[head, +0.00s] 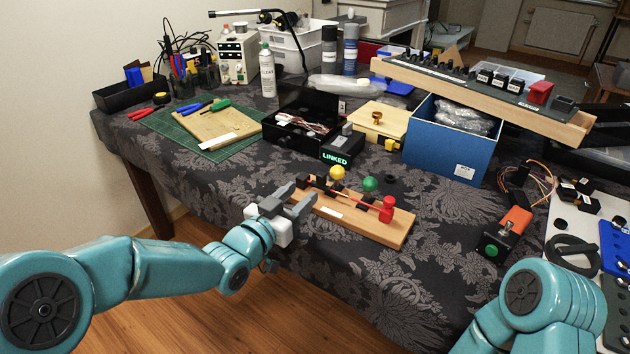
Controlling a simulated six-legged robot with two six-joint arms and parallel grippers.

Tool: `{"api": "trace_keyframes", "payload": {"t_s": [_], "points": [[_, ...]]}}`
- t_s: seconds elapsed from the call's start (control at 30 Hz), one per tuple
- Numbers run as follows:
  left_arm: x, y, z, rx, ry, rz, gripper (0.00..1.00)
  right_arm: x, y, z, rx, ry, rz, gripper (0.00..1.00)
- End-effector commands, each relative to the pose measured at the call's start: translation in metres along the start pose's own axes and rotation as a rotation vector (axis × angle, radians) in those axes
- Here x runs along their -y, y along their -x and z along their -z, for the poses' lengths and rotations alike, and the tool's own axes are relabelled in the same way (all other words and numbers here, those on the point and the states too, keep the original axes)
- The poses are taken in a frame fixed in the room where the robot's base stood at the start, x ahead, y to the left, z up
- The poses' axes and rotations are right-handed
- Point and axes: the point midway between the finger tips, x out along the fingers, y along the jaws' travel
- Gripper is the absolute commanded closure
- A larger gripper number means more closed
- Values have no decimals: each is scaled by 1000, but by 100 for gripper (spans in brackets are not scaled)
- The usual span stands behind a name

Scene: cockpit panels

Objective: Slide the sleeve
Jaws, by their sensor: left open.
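A wooden board (352,222) near the table's front edge carries a thin red rod between dark blocks, a yellow ball (337,172), a green ball (370,184) and a red upright piece (387,209) at its right end. I cannot tell for certain which of these parts is the sleeve. My left gripper (302,195) is at the board's left end, its grey fingers apart and pointing towards the rod's left end. I see nothing held between them. Of my right arm only teal links show at the lower right; its gripper is out of the picture.
Behind the board stand a black box with a lit "LINKED" sign (336,158), an open black case (299,128) and a blue bin (446,150). A box with a green button and orange top (514,220) stands to the right. Patterned cloth between is clear.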

Motion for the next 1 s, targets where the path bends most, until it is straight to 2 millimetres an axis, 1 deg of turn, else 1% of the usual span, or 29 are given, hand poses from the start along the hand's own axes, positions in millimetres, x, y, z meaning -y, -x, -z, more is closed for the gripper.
{"api": "trace_keyframes", "payload": {"t_s": [0.03, 0.1, 0.2, 0.3, 0.4, 0.5, 0.73, 0.77, 0.8, 0.87, 0.9, 1.0], "points": [[-1, -13, 0, -1, 0, -2, 53, 0, 0, 0, 0, 0, 0, 100], [-1, -28, -1, 0, 1, -1, 53, 0, 0, 0, 0, 0, 0, 100], [-2, -46, 0, -1, 1, -1, 53, 0, -1, 0, 0, 0, 0, 100], [-1, -58, 0, 0, 0, 0, 53, 0, -1, 0, 0, 0, 0, 100], [0, -65, 0, 0, 1, 1, 53, 0, -1, 0, 0, 0, 0, 100], [0, -68, 0, 0, 1, 1, 53, 0, -1, 0, 0, 0, 0, 100], [0, -68, 0, 0, 1, 1, 53, 0, -1, 0, 0, 0, 0, 100], [0, -68, 0, 0, 1, 1, 63, 0, -1, 0, 0, 0, 0, 100], [0, -68, 0, 0, 1, 1, 76, 0, -1, 0, 0, 0, 0, 100], [0, -68, 0, 0, 1, 1, 96, 0, -1, 0, 0, 0, 0, 100], [0, -68, 0, 0, 1, 1, 100, 0, -1, 0, 0, 0, 0, 100], [0, -68, 0, 0, 1, 1, 100, 0, -1, 0, 0, 0, 0, 100]]}}
